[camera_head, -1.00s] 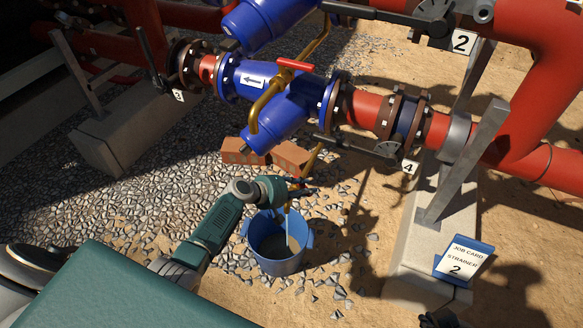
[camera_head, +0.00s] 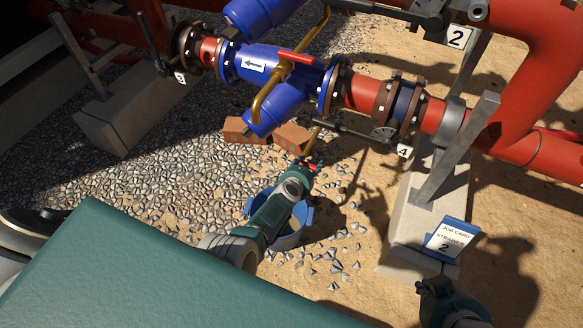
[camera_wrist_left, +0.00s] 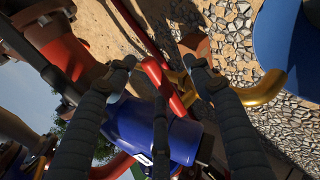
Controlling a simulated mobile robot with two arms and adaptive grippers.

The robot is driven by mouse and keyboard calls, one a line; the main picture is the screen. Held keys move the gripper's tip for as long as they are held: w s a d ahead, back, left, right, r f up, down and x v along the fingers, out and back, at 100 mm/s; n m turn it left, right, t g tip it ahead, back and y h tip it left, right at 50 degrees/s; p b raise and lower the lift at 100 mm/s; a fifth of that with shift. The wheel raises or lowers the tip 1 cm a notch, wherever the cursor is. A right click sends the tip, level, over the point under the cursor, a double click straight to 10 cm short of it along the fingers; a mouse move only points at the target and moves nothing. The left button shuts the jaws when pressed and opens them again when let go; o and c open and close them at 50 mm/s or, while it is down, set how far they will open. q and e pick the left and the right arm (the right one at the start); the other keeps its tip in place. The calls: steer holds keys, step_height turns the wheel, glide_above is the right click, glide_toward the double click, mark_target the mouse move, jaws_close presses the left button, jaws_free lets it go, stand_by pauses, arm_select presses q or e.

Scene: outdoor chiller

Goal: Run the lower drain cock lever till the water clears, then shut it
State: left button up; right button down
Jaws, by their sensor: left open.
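The blue strainer (camera_head: 275,105) has a red handle (camera_head: 297,57) on top and a brass pipe (camera_head: 313,142) hanging below it. My left gripper (camera_head: 306,166) is at the lower end of this pipe, where a bit of red shows by its fingers. In the left wrist view my left gripper (camera_wrist_left: 158,66) is open, with a red bar (camera_wrist_left: 168,88) passing between its fingertips; contact is unclear. A curved brass pipe (camera_wrist_left: 262,92) lies beside it. The blue bucket (camera_head: 292,240) stands below, mostly hidden by my arm; its water is hidden. My right gripper (camera_head: 445,298) is low at right, its fingers unclear.
Bricks (camera_head: 292,137) lie on the gravel behind the bucket. A job card reading strainer 2 (camera_head: 450,239) leans on the concrete plinth (camera_head: 408,215) at right. A valve tagged 4 (camera_head: 404,151) and red pipes are above. Open sandy ground lies between bucket and plinth.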

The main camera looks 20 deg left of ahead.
arm_select(q)
steer(key=shift+o, duration=1.2)
steer(key=shift+s+f, duration=0.1)
steer(key=shift+s+r+p, duration=0.1)
steer(key=shift+r+p, duration=0.25)
steer(key=p+v, duration=0.5)
steer(key=v, duration=0.1)
steer(key=shift+s, duration=0.25)
steer(key=shift+d, duration=0.1)
steer(key=shift+r, duration=0.1)
